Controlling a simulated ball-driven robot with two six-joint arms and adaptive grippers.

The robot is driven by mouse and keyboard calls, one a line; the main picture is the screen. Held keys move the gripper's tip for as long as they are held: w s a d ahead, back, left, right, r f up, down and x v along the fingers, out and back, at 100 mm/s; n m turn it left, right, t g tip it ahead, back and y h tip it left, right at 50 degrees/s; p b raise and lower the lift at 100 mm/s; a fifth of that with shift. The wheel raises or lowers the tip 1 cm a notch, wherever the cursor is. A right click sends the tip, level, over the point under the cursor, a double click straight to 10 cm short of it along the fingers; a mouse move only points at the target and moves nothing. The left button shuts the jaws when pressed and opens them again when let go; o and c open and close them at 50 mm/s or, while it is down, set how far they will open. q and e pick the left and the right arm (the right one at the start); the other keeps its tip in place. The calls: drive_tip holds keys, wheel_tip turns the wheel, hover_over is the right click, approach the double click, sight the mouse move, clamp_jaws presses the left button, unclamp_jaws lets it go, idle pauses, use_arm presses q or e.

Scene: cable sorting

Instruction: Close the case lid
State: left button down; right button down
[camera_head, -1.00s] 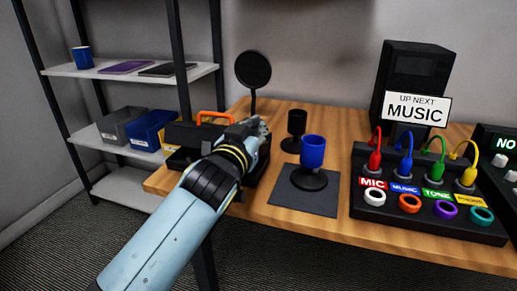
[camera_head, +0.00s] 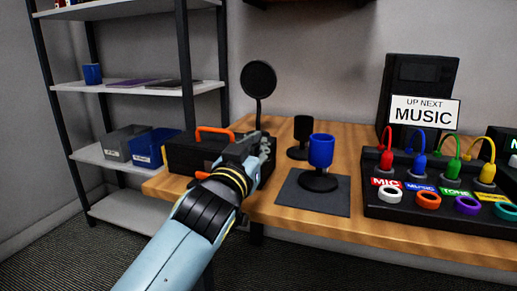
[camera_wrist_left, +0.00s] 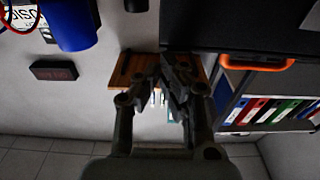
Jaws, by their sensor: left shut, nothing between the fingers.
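The black case (camera_head: 185,155) stands on the left end of the wooden table. Its orange handle (camera_head: 213,131) is on top, and an orange patch shows low on its front. Its lid looks down on the base, but my arm hides much of the front and right side. My left gripper (camera_head: 259,145) is shut and empty at the case's right front, close to it; I cannot tell whether they touch. In the left wrist view, the shut fingers (camera_wrist_left: 174,62) are beside the dark case (camera_wrist_left: 240,30) and its orange handle (camera_wrist_left: 257,63). My right gripper is not in view.
A round black pop filter (camera_head: 258,80) stands behind the gripper. A blue microphone (camera_head: 321,151) on a dark mat (camera_head: 300,203) and a black one (camera_head: 302,130) stand right of it. A cable panel (camera_head: 400,215) is further right. A shelf (camera_head: 150,87) stands at left.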

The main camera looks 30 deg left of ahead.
use_arm(q)
drive_tip(key=shift+s+f+b, duration=0.3)
drive_tip(key=shift+f+b, duration=0.05)
drive_tip(key=shift+f, duration=0.25)
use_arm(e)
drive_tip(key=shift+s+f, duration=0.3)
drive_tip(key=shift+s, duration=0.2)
use_arm(q)
drive_tip(key=shift+f, duration=0.1)
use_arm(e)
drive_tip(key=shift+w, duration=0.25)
